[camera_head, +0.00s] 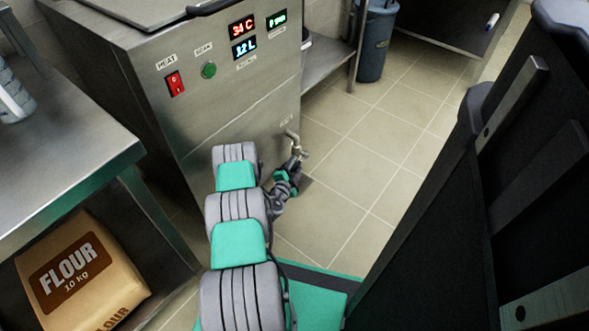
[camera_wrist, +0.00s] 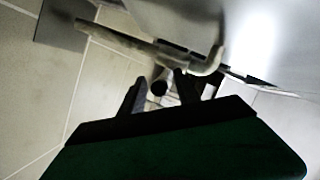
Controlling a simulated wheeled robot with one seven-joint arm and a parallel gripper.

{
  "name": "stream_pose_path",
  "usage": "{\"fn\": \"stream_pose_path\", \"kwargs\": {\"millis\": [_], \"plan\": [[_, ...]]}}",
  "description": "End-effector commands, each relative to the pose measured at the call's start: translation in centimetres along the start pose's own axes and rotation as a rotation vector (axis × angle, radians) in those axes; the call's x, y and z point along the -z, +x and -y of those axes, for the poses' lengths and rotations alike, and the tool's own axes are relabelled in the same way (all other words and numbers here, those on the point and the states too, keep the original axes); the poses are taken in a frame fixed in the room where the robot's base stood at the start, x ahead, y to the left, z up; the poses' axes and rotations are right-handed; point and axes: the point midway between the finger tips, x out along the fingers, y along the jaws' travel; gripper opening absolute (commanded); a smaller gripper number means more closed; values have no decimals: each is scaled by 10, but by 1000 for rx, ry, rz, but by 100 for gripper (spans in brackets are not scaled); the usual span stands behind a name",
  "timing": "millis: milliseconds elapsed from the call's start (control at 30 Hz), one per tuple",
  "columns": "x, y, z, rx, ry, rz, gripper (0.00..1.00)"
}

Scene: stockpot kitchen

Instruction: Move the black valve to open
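A small metal drain tap (camera_head: 291,136) sticks out low on the front of the steel cabinet (camera_head: 235,115). In the wrist view its pale pipe (camera_wrist: 207,66) bends down in front of my gripper. A short stem with a dark round end (camera_wrist: 159,88), probably the black valve, lies between my two fingers. My gripper (camera_wrist: 160,78) is open around it, with gaps visible on both sides. In the head view my gripper (camera_head: 298,160) is at the tap, and the black valve itself is too small and covered to make out there.
The cabinet has a red switch (camera_head: 175,83), a green button (camera_head: 209,70) and lit displays (camera_head: 243,27). A steel table (camera_head: 70,160) with a flour bag (camera_head: 80,275) below stands left. A grey bin (camera_head: 375,40) stands behind. Tiled floor (camera_head: 400,120) right of the tap is clear.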

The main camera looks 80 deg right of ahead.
Motion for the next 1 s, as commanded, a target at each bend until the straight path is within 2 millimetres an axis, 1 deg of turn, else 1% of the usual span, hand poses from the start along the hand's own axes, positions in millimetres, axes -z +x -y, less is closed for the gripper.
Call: {"fn": "stream_pose_path", "kwargs": {"millis": [67,267,700,733,1000], "plan": [[0,3,0,1,-1,-1,38],[1,3,1,0,-1,0,38],[1,3,0,0,-1,-1,2],[1,3,0,0,-1,-1,0],[1,2,0,-1,-1,-1,0]]}}
